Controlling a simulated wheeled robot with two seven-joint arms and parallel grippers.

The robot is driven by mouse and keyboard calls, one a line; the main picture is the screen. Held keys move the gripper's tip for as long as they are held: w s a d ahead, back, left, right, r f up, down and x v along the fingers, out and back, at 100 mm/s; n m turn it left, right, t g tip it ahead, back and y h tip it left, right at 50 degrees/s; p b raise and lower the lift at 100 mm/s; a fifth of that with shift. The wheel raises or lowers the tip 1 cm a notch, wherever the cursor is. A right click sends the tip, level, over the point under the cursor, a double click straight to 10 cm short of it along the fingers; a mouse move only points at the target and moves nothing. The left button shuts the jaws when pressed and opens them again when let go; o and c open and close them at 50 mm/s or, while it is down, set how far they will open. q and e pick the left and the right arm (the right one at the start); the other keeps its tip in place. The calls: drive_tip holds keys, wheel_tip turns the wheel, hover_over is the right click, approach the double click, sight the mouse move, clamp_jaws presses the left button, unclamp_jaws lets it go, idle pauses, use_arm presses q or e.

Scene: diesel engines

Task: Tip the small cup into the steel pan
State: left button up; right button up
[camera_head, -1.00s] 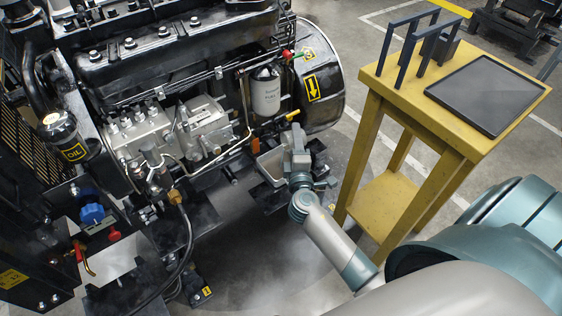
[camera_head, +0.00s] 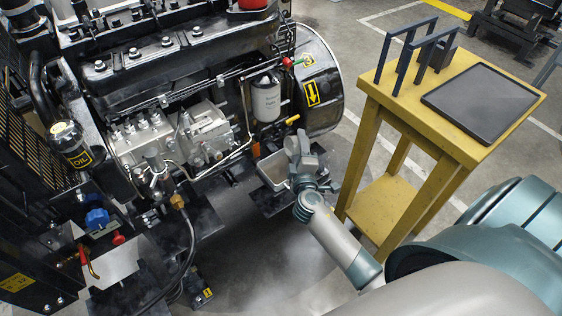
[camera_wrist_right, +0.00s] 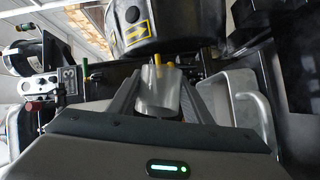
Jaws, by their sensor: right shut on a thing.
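The small cup (camera_wrist_right: 158,92) is a grey metallic cylinder between the fingers of my right gripper (camera_wrist_right: 160,85) in the right wrist view. The gripper is shut on it. In the head view my right gripper (camera_head: 300,150) is beside the engine's lower right side; I cannot make out the cup there. The steel pan (camera_head: 272,172) is a grey, shallow, rectangular tray just left of this gripper. It also shows in the right wrist view, to the right of the cup (camera_wrist_right: 212,90). The cup's contents are hidden. My left gripper is not in view.
The diesel engine (camera_head: 160,75) fills the left, with a white filter (camera_head: 266,97) and a black drum-shaped part (camera_head: 322,85) above the pan. A yellow valve handle (camera_head: 293,119) is close to my gripper. A yellow table (camera_head: 400,105) with a dark tray (camera_head: 484,100) stands right.

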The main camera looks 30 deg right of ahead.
drive_tip(key=shift+d+f+m+p, duration=0.35)
drive_tip(key=shift+m+p, duration=0.1)
drive_tip(key=shift+m, duration=0.45)
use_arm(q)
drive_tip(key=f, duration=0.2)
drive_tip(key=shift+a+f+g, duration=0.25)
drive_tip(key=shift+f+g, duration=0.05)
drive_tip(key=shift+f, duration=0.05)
use_arm(e)
drive_tip(key=shift+f+g+y, duration=0.1)
drive_tip(key=shift+g+y, duration=0.2)
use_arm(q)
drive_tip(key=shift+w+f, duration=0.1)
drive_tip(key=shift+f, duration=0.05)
